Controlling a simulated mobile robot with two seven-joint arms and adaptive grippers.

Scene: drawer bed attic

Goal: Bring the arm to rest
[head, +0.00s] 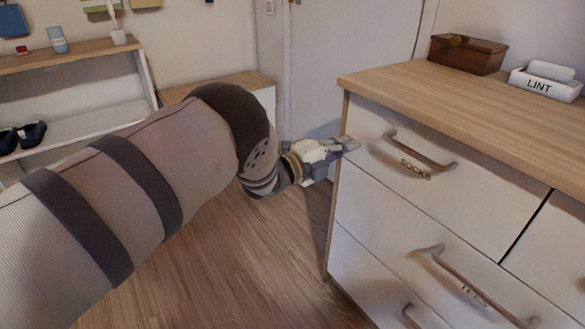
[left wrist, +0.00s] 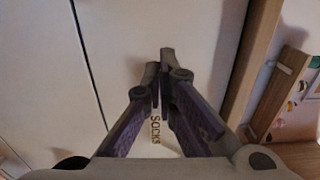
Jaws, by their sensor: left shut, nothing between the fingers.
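My left arm reaches in from the left of the head view. Its gripper (head: 346,146) is at the upper left corner of the dresser front, close to the drawer marked SOCKS (head: 380,162). In the left wrist view the fingers (left wrist: 160,65) are brought together with nothing between them, in front of the white drawer face. The SOCKS lettering (left wrist: 156,130) shows just below the fingertips, partly framed by the fingers. The drawer handle (head: 420,150) is to the right of the gripper in the head view, apart from it. The SOCKS drawer looks closed. My right gripper is not in view.
The dresser's wooden top (head: 450,100) holds a brown box (head: 466,54) and a white container marked LINT (head: 545,84). More drawers with handles (head: 460,278) are below. A shelf (head: 70,52) with shoes (head: 22,136) stands at the left. The wooden floor (head: 230,265) between is clear.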

